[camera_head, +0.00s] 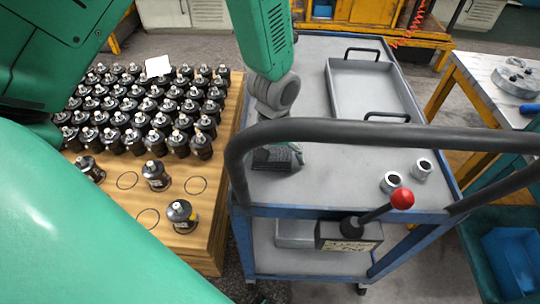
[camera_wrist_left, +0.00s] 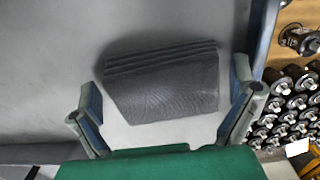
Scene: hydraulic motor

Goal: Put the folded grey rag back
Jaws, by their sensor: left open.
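In the head view my left arm comes down over the cart, and the handle bar hides much of the gripper (camera_head: 275,147). My right gripper is not in view.
The dark handle bar (camera_head: 380,133) crosses the cart's front. A grey tray (camera_head: 368,90) and two metal rings (camera_head: 391,182) are on the cart top. A red-knobbed lever (camera_head: 402,198) rises in front. Many dark motor parts (camera_head: 130,110) crowd the wooden pallet at left.

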